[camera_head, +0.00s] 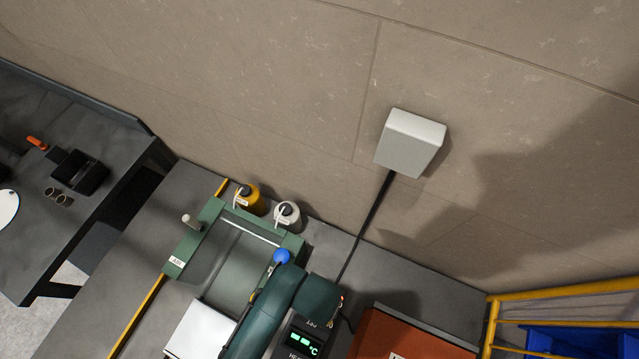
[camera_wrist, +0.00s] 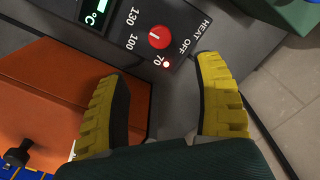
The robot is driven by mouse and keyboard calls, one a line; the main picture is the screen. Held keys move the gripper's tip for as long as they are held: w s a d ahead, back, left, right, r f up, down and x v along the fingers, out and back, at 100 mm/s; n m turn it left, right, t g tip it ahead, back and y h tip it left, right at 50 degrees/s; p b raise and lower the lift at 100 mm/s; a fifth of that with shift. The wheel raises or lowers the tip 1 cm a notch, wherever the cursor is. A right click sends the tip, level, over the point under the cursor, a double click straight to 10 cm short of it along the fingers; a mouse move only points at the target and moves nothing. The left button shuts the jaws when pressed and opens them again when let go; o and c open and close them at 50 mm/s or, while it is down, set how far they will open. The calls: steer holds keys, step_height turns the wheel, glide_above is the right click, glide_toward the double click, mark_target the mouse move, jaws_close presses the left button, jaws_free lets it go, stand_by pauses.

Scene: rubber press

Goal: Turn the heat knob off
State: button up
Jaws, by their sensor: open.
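The heat knob (camera_wrist: 159,37) is a red dial with a white pointer line on a black control panel (camera_wrist: 176,14). The panel is marked HEAT, OFF, 70, 100 and 130. The pointer lies crosswise; I cannot tell for sure which mark it points at. A small red light (camera_wrist: 166,64) shows beside the 70 mark. My gripper (camera_wrist: 155,68) has two yellow ribbed fingers, open and empty, one on each side below the knob and apart from it.
An orange-red box (camera_head: 410,338) stands right of the panel. A green press frame (camera_head: 190,236) with a blue ball (camera_head: 281,256) is left of it. A grey wall box (camera_head: 411,142) has a cable running down. Yellow rails (camera_head: 560,291) stand at right.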

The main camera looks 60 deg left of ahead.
step_height(320, 180, down, 14)
steer(key=shift+b, duration=1.05)
steer(key=shift+d, duration=0.1)
steer(key=c, duration=1.2)
steer(key=shift+c, duration=0.2)
